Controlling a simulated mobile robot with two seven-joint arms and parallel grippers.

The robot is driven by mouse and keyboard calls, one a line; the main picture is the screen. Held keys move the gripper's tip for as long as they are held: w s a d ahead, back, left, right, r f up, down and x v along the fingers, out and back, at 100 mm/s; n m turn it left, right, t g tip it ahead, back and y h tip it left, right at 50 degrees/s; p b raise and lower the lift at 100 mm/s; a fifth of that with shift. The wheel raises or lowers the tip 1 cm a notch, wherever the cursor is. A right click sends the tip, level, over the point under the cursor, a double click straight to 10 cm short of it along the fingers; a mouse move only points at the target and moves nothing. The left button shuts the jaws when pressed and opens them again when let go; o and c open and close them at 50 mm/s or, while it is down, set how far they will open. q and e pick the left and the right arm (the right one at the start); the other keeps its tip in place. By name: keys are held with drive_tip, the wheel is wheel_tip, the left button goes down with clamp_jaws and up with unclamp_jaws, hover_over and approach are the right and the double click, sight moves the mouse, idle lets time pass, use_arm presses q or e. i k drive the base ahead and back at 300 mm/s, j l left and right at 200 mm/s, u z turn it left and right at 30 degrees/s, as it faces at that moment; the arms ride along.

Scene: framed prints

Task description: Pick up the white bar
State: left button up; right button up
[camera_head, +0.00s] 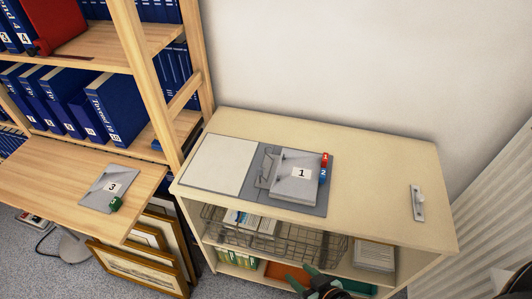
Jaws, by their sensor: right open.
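A narrow grey plate with a small white piece on it (418,203) lies near the right end of the cream cabinet top; it is the likeliest white bar, but its exact shape is too small to tell. My right gripper (303,277) shows at the bottom edge, dark and open, in front of the cabinet's lower shelf. It is below and left of the white piece and well apart from it. My left gripper is not in view.
A wooden desk (50,182) and bookshelf stand left, with framed prints (140,268) beneath. The cabinet top around the plate is clear.

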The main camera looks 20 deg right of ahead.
sight(418, 198)
drive_tip(key=z, duration=1.9)
drive_tip(key=k+u, duration=0.1)
drive_tip(key=u, duration=1.25)
drive_tip(key=z, duration=1.35)
drive_tip(key=k+j+u, duration=0.25)
drive_tip(key=i+l, duration=0.05)
drive_tip(key=i, duration=0.05)
